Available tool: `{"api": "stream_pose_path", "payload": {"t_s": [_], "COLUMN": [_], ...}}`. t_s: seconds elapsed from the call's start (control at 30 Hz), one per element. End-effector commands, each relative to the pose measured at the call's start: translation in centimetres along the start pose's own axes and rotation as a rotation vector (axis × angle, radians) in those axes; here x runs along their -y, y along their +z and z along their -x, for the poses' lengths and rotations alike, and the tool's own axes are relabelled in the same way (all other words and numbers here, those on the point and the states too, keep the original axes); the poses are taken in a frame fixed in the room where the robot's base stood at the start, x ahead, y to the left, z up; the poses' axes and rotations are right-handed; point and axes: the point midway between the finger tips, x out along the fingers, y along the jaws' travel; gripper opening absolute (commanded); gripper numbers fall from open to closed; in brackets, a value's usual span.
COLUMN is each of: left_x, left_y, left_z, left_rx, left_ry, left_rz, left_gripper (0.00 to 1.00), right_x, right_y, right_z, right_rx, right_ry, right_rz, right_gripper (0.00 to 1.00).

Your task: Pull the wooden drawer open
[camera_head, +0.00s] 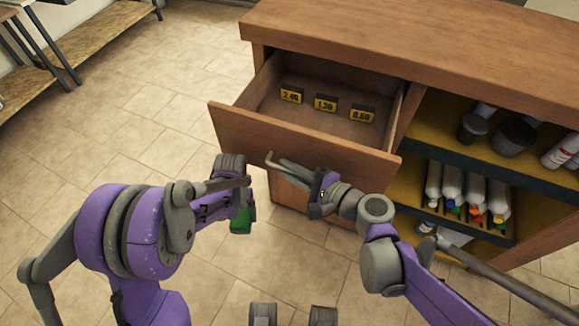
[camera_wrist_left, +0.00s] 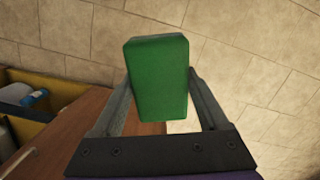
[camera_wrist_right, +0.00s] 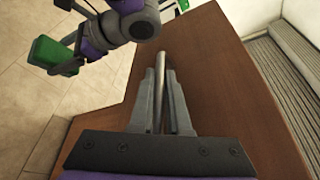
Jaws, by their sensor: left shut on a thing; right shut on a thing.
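The wooden drawer (camera_head: 240,125) is pulled out from the cabinet, with its inside showing. Three small dark boxes with yellow price labels (camera_head: 326,103) lie in it. My right gripper (camera_head: 290,172) is at the drawer front. In the right wrist view its fingers are closed on the grey metal bar handle (camera_wrist_right: 164,62). My left gripper (camera_head: 238,203) is left of the handle, in front of the cabinet. It is shut on a green box (camera_wrist_left: 160,80), which also shows in the head view (camera_head: 241,222).
The wooden cabinet (camera_head: 430,45) has open shelves on the right with several white bottles (camera_head: 465,187) and dark containers (camera_head: 513,135). Tiled floor (camera_head: 150,110) is clear to the left. A low wooden shelf (camera_head: 95,40) stands at the back left.

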Motion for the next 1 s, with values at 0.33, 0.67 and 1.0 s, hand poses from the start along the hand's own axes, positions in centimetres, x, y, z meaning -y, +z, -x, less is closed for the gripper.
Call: {"api": "stream_pose_path", "payload": {"t_s": [0.33, 0.67, 1.0], "left_x": [0.0, 0.0, 0.0], "left_y": [0.0, 0.0, 0.0], "left_z": [0.0, 0.3, 1.3], "left_rx": [0.0, -0.001, -0.004], "left_ry": [0.0, 0.0, 0.0], "left_rz": [0.0, 0.0, 0.0], "left_gripper": [0.07, 0.07, 0.07], "right_x": [0.0, 0.1, 0.1], "right_y": [0.0, -0.1, -0.1], "right_z": [0.0, 1.7, 8.8], "right_rx": [0.001, -0.003, -0.006], "right_ry": [0.0, -0.001, -0.003], "right_rz": [0.0, 0.0, 0.0], "right_gripper": [0.45, 0.45, 0.45]}}
